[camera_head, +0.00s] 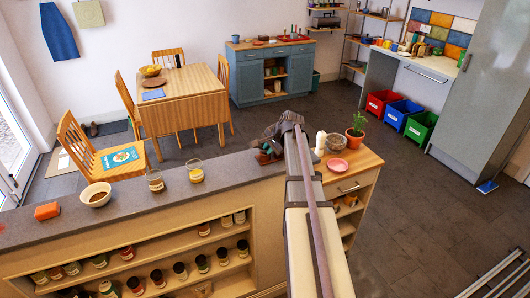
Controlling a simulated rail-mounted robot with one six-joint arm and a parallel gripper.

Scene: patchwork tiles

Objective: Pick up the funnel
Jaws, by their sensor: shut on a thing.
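My gripper (265,155) is at the far end of my arm, over the right part of the grey counter, beside the small wooden-topped cabinet. It is small and dark in this view. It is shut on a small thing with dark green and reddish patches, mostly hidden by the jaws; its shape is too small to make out. I cannot pick out a funnel clearly anywhere in view, and cannot tell whether the held thing is the funnel. I cannot tell whether it touches the counter.
Right of my arm, the cabinet top holds a pink dish (337,165), a potted plant (355,137) and a white bottle (320,143). The counter's middle is mostly clear.

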